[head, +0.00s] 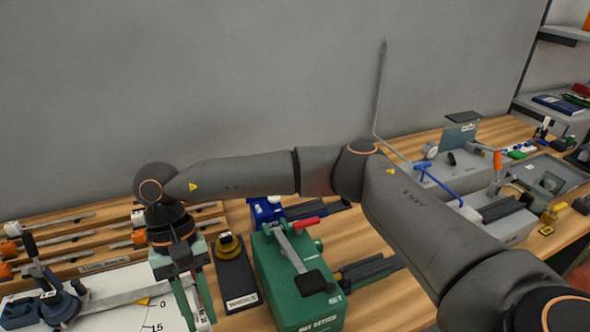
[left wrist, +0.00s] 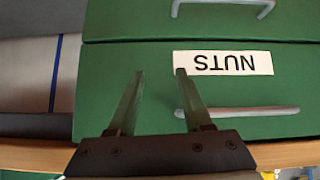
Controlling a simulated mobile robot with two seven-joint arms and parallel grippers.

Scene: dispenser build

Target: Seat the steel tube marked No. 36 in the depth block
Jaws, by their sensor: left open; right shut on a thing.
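My right gripper (head: 194,317) points down at the lower left of the head view, over the right edge of a white marked board. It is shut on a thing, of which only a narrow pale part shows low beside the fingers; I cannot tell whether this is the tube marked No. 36. Several steel tubes (head: 62,219) with orange and white ends lie in a wooden rack at the left. No mark reading 36 is legible, and I cannot pick out the depth block. My left gripper (left wrist: 158,98) is open and empty before a green drawer (left wrist: 120,60) labelled NUTS.
The white board (head: 130,310) carries an angle scale and a dark blue clamp (head: 55,300). A black block (head: 236,285) with a yellow part stands just right of my right gripper. A green machine (head: 290,270) with a lever stands further right. Grey fixtures (head: 480,165) fill the right side.

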